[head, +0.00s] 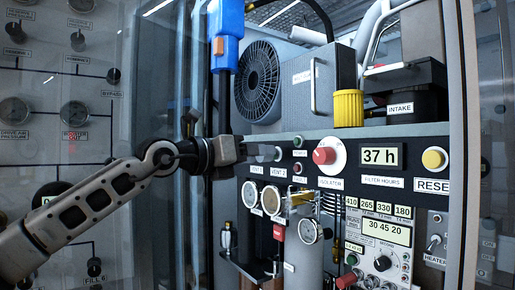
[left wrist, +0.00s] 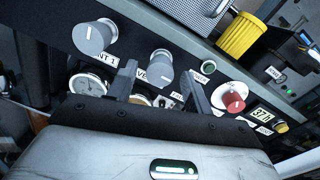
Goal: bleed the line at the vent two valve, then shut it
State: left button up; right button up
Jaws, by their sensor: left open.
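The vent two valve is a grey round knob with a white mark; in the left wrist view the knob (left wrist: 160,66) sits just beyond my fingertips, its label partly hidden by a finger. The similar vent one knob (left wrist: 93,37) is to its left. Contact cannot be told. My right gripper is not in view.
Several dial gauges (head: 270,200) and brass fittings (head: 298,198) lie below the knobs. A red isolator knob (head: 324,155), small indicators and a "37 h" display (head: 380,156) are to the right. A yellow cap (head: 348,108) stands on the shelf above. A frame post edges the panel's left.

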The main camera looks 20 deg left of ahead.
pick_arm(q)
jog(key=shift+w+d, duration=0.35)
jog(key=shift+w, duration=0.1)
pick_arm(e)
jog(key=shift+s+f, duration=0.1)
pick_arm(q)
jog(key=c, duration=1)
jog(key=shift+o, duration=0.2)
jog(key=shift+m+b, duration=1)
jog(key=shift+m, duration=1.7)
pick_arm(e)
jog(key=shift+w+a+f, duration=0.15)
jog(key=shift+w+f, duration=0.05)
